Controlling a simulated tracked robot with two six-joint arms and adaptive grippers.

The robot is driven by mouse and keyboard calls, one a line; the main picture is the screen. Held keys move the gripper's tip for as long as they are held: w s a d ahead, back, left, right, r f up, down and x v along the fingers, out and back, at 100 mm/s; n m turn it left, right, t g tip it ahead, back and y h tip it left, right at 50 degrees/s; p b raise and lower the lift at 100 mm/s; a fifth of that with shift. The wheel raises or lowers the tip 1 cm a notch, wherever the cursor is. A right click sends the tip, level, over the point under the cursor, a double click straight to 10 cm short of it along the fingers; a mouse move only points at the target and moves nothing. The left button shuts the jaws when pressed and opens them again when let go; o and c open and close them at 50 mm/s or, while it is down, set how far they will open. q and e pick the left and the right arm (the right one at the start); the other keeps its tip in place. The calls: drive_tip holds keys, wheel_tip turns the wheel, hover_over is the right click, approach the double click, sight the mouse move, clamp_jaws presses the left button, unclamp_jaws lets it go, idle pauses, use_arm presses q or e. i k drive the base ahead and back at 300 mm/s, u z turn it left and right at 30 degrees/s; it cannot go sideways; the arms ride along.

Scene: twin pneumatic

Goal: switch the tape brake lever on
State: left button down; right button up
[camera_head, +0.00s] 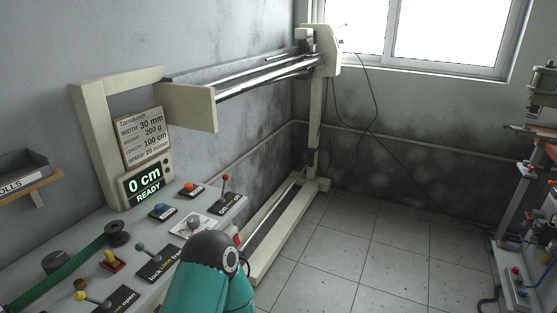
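The grey console at the lower left carries several levers, and none has a readable "tape brake" label. A green-knobbed lever (140,247) leans left from a black plate (163,263) whose words look like "lock" and "free". A yellow-knobbed lever (82,296) leans left from a plate reading "open". My teal arm crosses the bottom, over part of the console's right edge. Neither gripper shows.
A green tape (60,268) runs to a dark spool (117,234). A display (146,184) reads "0 cm READY". An orange button (188,189) and a blue button (161,211) sit nearby. A cream frame with rails stands behind. Tiled floor at centre is clear.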

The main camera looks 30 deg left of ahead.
sight(225, 178)
drive_tip(key=u, duration=0.1)
drive_tip(key=i, duration=1.1)
drive_tip(key=u, duration=0.8)
